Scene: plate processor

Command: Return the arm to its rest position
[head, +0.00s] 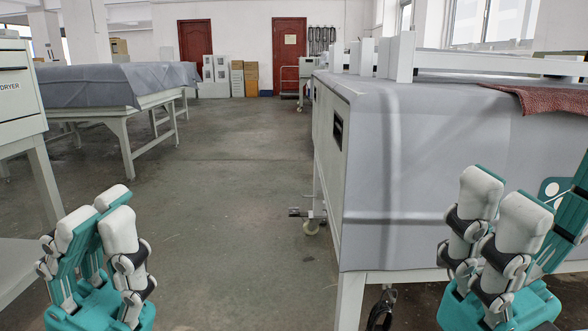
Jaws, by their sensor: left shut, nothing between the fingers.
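My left gripper (99,216), with teal links and white finger pads, is at the lower left of the head view, pointing up. It is shut with nothing in its fingers, and it hangs over the floor, touching nothing that I can see. My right gripper (502,206) is at the lower right, also pointing up, in front of the grey-covered table.
The grey-covered table (430,150) fills the right side, with white frames and a red cloth (545,98) on top. A dryer cabinet (18,88) stands at the left edge. Another covered table (95,84) is behind it. The floor aisle (225,190) between them is clear.

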